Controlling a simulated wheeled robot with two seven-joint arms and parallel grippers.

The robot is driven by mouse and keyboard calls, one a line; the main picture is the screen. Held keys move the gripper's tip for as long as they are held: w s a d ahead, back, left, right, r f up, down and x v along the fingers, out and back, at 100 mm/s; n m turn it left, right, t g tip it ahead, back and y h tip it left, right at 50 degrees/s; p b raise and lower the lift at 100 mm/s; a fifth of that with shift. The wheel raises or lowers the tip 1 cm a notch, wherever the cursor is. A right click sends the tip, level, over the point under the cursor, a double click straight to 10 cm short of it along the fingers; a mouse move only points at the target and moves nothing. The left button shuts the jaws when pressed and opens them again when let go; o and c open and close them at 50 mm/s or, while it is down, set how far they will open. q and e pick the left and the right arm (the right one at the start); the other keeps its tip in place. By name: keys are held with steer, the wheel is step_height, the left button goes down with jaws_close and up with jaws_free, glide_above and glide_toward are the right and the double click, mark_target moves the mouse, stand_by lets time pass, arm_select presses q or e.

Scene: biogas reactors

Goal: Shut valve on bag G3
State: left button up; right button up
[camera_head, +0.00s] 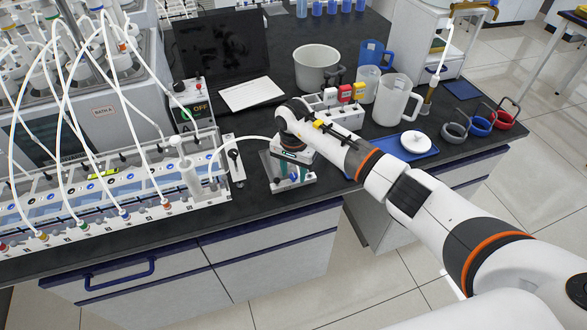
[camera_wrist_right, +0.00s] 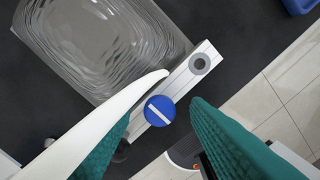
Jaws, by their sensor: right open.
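A round blue valve knob (camera_wrist_right: 159,111) with a white bar across it sits on a white bracket (camera_wrist_right: 185,78) in the right wrist view. The bar slants slightly from the bracket's crosswise direction. A clear, ridged gas bag (camera_wrist_right: 105,40) lies beside the bracket; no G3 label is readable. My right gripper (camera_wrist_right: 161,112) is open, with its teal fingers on either side of the knob and apart from it. In the head view my right gripper (camera_head: 291,168) points down over the bag stand near the counter's front edge, partly hiding it. My left gripper is not in view.
A white tube (camera_wrist_right: 100,122) curves close to the left finger. A reactor rack (camera_head: 110,200) with tubes stands left. A grey pot (camera_head: 317,68), a white jug (camera_head: 397,100) and a blue tray (camera_head: 405,145) stand right. The counter edge is close.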

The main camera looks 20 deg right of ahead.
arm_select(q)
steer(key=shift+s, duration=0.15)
arm_select(e)
steer(key=shift+c, duration=0.5)
